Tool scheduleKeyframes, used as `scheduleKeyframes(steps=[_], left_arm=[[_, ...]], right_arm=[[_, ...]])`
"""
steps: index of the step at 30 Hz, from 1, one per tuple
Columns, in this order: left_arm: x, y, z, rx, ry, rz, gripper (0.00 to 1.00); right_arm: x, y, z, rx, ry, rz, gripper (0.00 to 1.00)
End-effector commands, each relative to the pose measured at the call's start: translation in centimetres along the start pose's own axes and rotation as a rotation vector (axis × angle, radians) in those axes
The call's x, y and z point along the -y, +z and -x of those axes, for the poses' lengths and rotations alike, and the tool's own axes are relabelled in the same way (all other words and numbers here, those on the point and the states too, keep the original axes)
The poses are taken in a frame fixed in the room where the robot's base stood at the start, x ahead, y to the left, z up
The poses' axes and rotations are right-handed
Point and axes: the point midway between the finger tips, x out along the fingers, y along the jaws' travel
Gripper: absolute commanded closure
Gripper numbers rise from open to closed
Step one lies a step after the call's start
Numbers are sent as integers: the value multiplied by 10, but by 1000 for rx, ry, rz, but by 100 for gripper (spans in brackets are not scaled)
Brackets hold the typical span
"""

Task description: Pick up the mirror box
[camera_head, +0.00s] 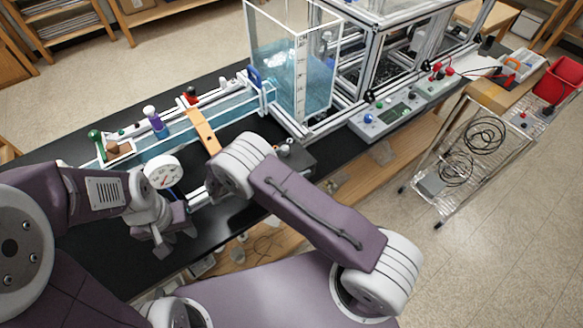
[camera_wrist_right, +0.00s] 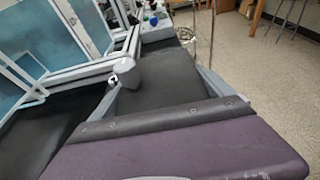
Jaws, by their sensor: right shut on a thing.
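The mirror box, as far as I can tell, is a dark grey box (camera_head: 298,158) with a small light knob, at the front edge of the black bench beside my right wrist. In the right wrist view the dark box (camera_wrist_right: 165,82) lies between the two grey fingers of my right gripper (camera_wrist_right: 168,72), which is shut on it. In the head view my right arm hides most of this gripper. I cannot tell whether the box is clear of the bench. My left gripper (camera_head: 174,238) hangs over the front bench edge, its fingers apart and empty.
A water tank (camera_head: 295,75) and an aluminium extrusion frame (camera_head: 375,60) stand behind the box. A control panel (camera_head: 385,117) is to its right. A long flume (camera_head: 175,135) and a round dial gauge (camera_head: 163,172) are to the left. A wire cart (camera_head: 470,150) stands right on open floor.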

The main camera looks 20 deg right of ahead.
Motion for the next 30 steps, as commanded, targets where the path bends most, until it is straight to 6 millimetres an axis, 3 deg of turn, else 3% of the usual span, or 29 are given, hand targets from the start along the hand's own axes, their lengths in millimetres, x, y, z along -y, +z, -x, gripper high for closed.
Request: scheduleKeyframes(steps=[5,11,22,30], left_arm=[[0,0,-2,0,0,0,64],[0,1,-9,0,0,0,64],[0,2,-17,0,0,0,64],[0,2,-19,0,0,0,64]], right_arm=[[0,7,2,0,0,-2,62],[0,41,13,-1,1,-5,62],[62,107,-33,1,-3,-2,62],[81,129,-47,0,0,-1,62]])
